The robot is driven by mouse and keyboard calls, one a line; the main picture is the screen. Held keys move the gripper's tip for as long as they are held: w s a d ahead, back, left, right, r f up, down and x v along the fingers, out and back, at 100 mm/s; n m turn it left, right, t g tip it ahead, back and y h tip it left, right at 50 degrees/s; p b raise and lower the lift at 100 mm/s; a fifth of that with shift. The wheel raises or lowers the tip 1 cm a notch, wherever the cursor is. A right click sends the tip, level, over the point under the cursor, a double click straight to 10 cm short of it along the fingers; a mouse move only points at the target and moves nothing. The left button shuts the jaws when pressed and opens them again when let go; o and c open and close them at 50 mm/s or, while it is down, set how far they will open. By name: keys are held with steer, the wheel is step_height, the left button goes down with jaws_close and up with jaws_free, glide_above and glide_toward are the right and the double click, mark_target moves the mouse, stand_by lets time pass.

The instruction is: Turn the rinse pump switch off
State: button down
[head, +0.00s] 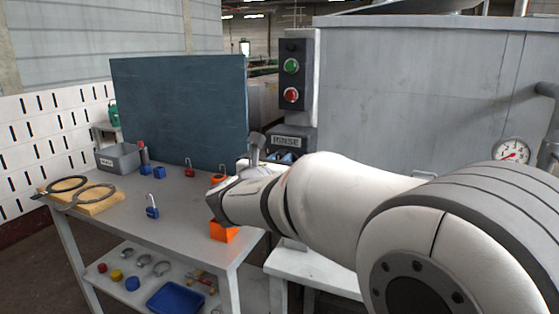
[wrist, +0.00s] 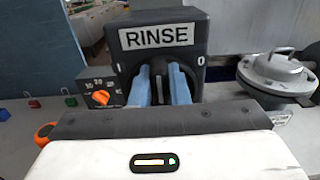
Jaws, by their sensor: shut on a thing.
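The rinse pump switch (wrist: 192,33) is a dark box labelled RINSE, with a 0 mark at the right of its front. Its dark handle (wrist: 158,82) stands about upright between the two blue fingers of my gripper (wrist: 160,84). My gripper is shut on this handle.
A small box with an orange dial (wrist: 101,97) is left of the switch. A round metal lid (wrist: 277,68) is on the right. A post with green and red buttons (head: 291,95) rises above the switch. The workbench (head: 185,212) at left holds padlocks and a grey bin (head: 119,158).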

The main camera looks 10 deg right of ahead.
steer(key=m+b, duration=0.2)
steer(key=b, duration=0.1)
steer(key=m+b, duration=0.1)
steer(key=b, duration=0.1)
steer(key=shift+s+d+f, duration=0.25)
steer(key=shift+d+f, duration=0.05)
steer(key=shift+f, duration=0.1)
steer(key=m+b, duration=0.3)
steer(key=b, duration=0.2)
steer(key=d+f+m+b, duration=0.1)
steer(key=m+b, duration=0.3)
steer(key=b, duration=0.1)
steer(key=s+m+b, duration=0.1)
steer(key=m+b, duration=0.3)
steer(key=b, duration=0.1)
steer(key=shift+d+f+b, duration=0.25)
steer(key=shift+f+b, duration=0.05)
steer(key=shift+b, duration=0.1)
steer(key=m+b, duration=0.3)
steer(key=b, duration=0.1)
steer(key=shift+f+m, duration=0.15)
steer(key=shift+m, duration=0.25)
steer(key=c, duration=1.4)
jaws_free()
